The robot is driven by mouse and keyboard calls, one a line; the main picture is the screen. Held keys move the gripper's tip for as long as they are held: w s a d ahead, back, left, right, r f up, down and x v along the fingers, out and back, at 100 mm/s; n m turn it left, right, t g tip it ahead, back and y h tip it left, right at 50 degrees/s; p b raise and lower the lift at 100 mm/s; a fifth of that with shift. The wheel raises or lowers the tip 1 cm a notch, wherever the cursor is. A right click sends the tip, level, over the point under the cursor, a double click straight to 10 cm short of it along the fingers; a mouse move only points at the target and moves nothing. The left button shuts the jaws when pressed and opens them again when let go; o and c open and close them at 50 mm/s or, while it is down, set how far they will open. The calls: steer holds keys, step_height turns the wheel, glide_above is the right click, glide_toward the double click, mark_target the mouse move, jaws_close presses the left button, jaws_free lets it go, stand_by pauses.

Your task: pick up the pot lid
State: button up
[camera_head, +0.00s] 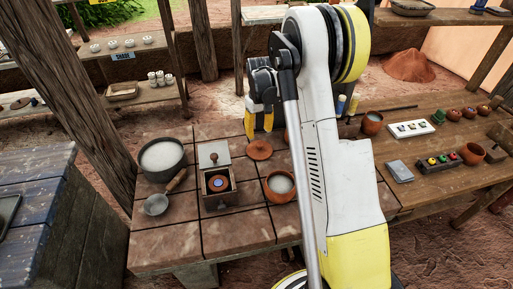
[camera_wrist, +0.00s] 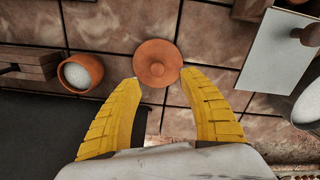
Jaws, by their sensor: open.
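The pot lid (camera_head: 259,149) is a round terracotta disc with a small raised knob, lying on the tiled table top. In the wrist view the pot lid (camera_wrist: 157,63) lies just beyond my fingertips, near the middle. My gripper (camera_head: 259,119) shows in the head view close above the lid's far side. In the wrist view my gripper (camera_wrist: 162,75) has its two yellow fingers spread apart with nothing between them. The lid's edge appears close to both fingertips; I cannot tell the height gap.
A terracotta pot with white contents (camera_head: 280,186) stands near the lid. My arm hides part of the table. Front tiles (camera_head: 237,233) are clear.

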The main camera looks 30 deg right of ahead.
mark_target(260, 144)
steer(key=f+b, duration=0.1)
steer(key=f, duration=0.1)
steer(key=f+b, duration=0.1)
steer(key=f, duration=0.2)
steer(key=f+b, duration=0.1)
steer(key=f, duration=0.2)
steer(key=shift+w+d+f, duration=0.25)
steer(key=shift+d, duration=0.05)
steer(key=shift+r, duration=0.1)
jaws_close()
